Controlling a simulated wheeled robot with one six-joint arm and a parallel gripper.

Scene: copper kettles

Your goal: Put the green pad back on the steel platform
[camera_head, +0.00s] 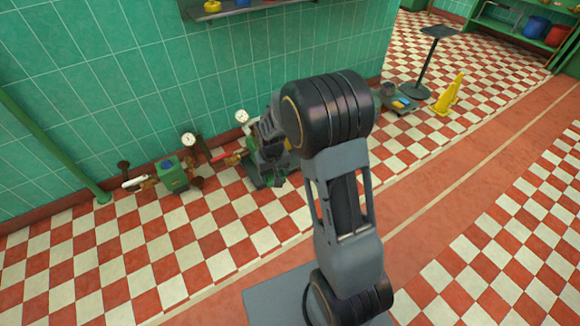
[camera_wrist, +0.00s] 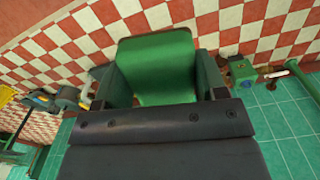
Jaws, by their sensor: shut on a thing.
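The green pad (camera_wrist: 155,65) fills the upper middle of the wrist view, between the two fingers of my gripper (camera_wrist: 158,88). My gripper is shut on it and holds its sides. In the head view my gripper (camera_head: 268,172) is low by the tiled wall, partly covered by my own arm, and I cannot clearly make out the pad there. A low grey platform (camera_head: 408,109) lies on the floor at the upper right, with small blue and yellow things on it. I cannot tell for sure that it is the steel platform. My gripper is well apart from it.
A green valve box (camera_head: 173,176) with pipes and a gauge (camera_head: 188,139) stands along the wall; another gauge (camera_head: 241,116) is just behind my gripper. A yellow floor sign (camera_head: 450,93) and a dark stand (camera_head: 438,32) are near the platform. The checkered floor in front is clear.

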